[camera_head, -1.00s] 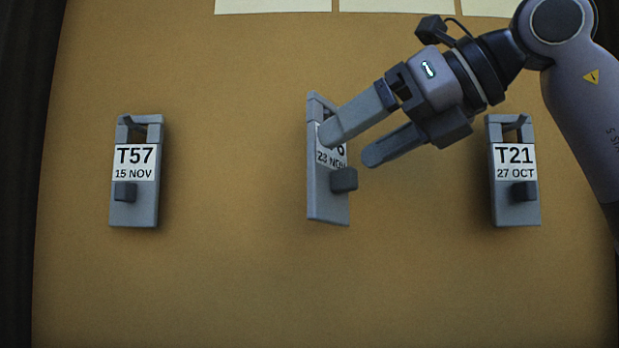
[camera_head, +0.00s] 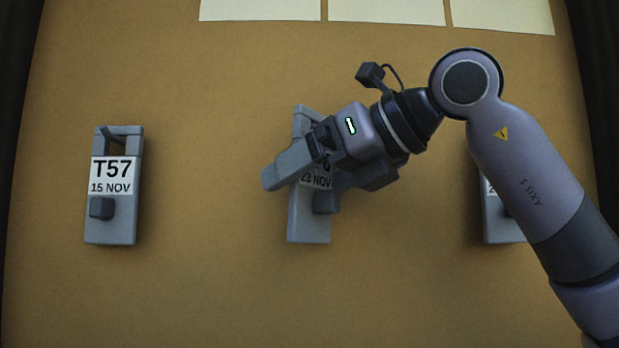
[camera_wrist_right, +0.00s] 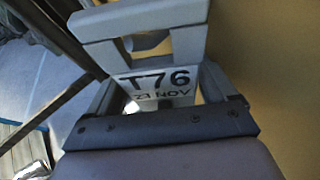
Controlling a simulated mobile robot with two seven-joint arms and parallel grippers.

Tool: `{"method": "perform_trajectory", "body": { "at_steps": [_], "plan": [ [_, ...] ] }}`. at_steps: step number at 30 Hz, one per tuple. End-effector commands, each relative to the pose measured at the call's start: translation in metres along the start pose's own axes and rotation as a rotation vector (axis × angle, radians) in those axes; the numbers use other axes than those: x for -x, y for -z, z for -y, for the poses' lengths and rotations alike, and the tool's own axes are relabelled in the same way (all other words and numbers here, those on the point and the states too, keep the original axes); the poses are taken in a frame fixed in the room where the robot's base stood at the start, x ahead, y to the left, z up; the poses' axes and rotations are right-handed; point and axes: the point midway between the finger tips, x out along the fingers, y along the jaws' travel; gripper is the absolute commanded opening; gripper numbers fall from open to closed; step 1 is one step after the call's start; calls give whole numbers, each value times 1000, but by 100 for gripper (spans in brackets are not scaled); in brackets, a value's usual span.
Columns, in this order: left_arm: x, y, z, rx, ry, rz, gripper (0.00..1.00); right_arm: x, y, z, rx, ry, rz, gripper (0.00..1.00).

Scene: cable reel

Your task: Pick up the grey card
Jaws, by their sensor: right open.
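Three grey cards with white labels are spread across the tan surface in the head view. The left card (camera_head: 113,218) reads T57, 15 NOV. The middle card (camera_head: 309,226) is partly covered by my right gripper (camera_head: 299,188), which is over it with its jaws open; one finger extends past the card's left edge and the other is mostly hidden. The right card (camera_head: 500,226) is mostly behind my arm. In the right wrist view the label (camera_wrist_right: 158,86) reads T76 with a NOV date, within a grey frame (camera_wrist_right: 140,20) near the fingers. My left gripper is not in view.
Pale sheets (camera_head: 385,10) lie along the top of the tan surface (camera_head: 200,290). The surface is clear between the left and middle cards and along the bottom. Dark edges bound it at both sides.

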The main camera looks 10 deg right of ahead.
Motion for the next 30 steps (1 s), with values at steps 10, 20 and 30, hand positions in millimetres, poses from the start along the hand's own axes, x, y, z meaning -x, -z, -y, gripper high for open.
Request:
{"method": "perform_trajectory", "body": {
  "at_steps": [10, 20, 30],
  "plan": [
    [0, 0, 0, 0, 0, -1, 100, 1, 0, 0, -1, 0, 1, 39],
    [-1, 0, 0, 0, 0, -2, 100, 17, -7, 0, -1, 1, 4, 39],
    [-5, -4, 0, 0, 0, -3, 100, 93, -16, 0, -1, 3, 7, 39]
  ]
}}
